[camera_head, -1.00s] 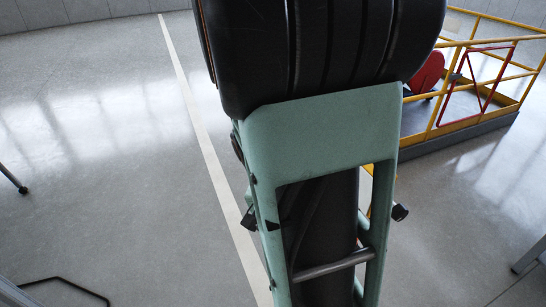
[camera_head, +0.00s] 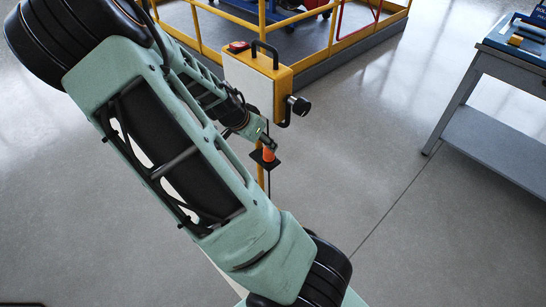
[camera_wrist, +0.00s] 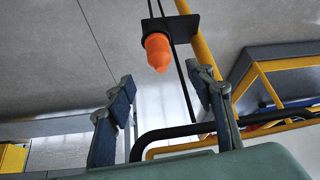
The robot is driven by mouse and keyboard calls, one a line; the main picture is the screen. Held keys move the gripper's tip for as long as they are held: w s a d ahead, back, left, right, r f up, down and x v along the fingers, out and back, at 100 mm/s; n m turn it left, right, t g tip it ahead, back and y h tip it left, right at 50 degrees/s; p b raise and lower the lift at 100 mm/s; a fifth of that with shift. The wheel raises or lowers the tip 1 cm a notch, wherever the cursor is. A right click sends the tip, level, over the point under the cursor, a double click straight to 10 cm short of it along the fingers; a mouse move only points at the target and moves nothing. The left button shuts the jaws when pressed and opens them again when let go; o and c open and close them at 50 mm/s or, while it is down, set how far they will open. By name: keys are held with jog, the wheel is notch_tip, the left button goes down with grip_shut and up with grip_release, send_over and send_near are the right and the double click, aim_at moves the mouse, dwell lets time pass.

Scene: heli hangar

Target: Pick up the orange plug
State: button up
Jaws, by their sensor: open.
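The orange plug (camera_head: 268,154) stands upright in a small black bracket (camera_head: 258,161) beside a yellow post in the head view. In the wrist view the orange plug (camera_wrist: 157,54) sticks out of the bracket (camera_wrist: 184,27) toward me, above the gap between my fingers. My gripper (camera_wrist: 164,84) is open and empty, its two blue-padded fingers apart on either side of the picture's middle. In the head view my gripper (camera_head: 269,140) is close to the plug's top, with my arm partly hiding the area around it.
A yellow box (camera_head: 283,85) with a pale panel, black handles and a black knob stands right behind my gripper. A yellow railing (camera_head: 330,35) encloses a platform at the back. A grey workbench (camera_head: 490,110) stands at the right. The floor between is clear.

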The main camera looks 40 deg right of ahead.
aim_at(268, 150)
jog(key=b+x, duration=0.2)
jog(key=x, duration=0.6)
jog(key=shift+a+f, duration=0.15)
jog(key=shift+f, duration=0.15)
jog(key=c, duration=1.3)
